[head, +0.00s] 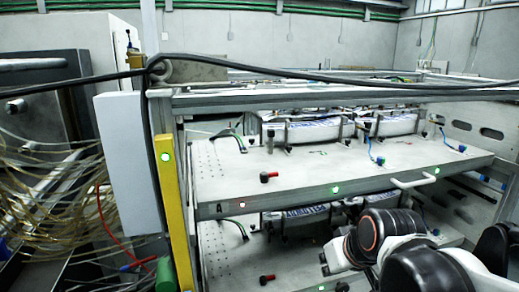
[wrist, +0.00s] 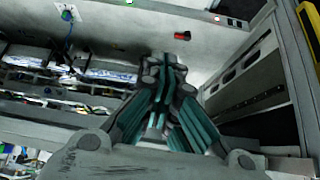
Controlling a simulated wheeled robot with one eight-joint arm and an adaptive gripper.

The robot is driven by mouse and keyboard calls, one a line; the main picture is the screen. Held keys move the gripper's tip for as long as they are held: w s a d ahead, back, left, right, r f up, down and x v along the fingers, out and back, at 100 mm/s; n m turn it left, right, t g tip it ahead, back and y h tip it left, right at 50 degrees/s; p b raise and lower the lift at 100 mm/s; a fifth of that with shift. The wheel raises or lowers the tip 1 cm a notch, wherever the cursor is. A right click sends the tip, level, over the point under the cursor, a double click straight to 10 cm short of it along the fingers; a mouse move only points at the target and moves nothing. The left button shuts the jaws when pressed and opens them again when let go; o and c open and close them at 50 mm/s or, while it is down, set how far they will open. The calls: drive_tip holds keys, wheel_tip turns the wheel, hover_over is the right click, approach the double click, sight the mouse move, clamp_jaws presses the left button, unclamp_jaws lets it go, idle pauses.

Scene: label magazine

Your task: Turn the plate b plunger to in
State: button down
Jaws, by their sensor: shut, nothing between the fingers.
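Two red-handled plungers show in the head view. One (head: 269,176) is on the upper plate (head: 225,180), which bears the letter A. The other (head: 267,278) is on the lower plate (head: 225,262); no letter B is readable. In the wrist view, a red plunger (wrist: 182,35) stands on a grey plate just beyond my gripper (wrist: 164,68). I cannot tell for certain which plate this is. My gripper is shut and empty, apart from the plunger. In the head view my arm is at the lower right, and its fingers are not clear.
A white handle (head: 414,182) sticks out of the upper plate's front edge. A yellow post (head: 172,210) stands at the left of the frame. Label stacks (head: 300,130) sit at the back, with blue fittings (head: 378,159) before them. Loose tubes (head: 60,205) hang at far left.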

drive_tip(key=s+d+m+h, duration=0.1)
drive_tip(key=s+d, duration=0.3)
drive_tip(key=s, duration=0.7)
drive_tip(key=shift+s+d+f+m, duration=0.25)
drive_tip(key=shift+d+f+m, duration=0.05)
drive_tip(key=shift+m, duration=0.4)
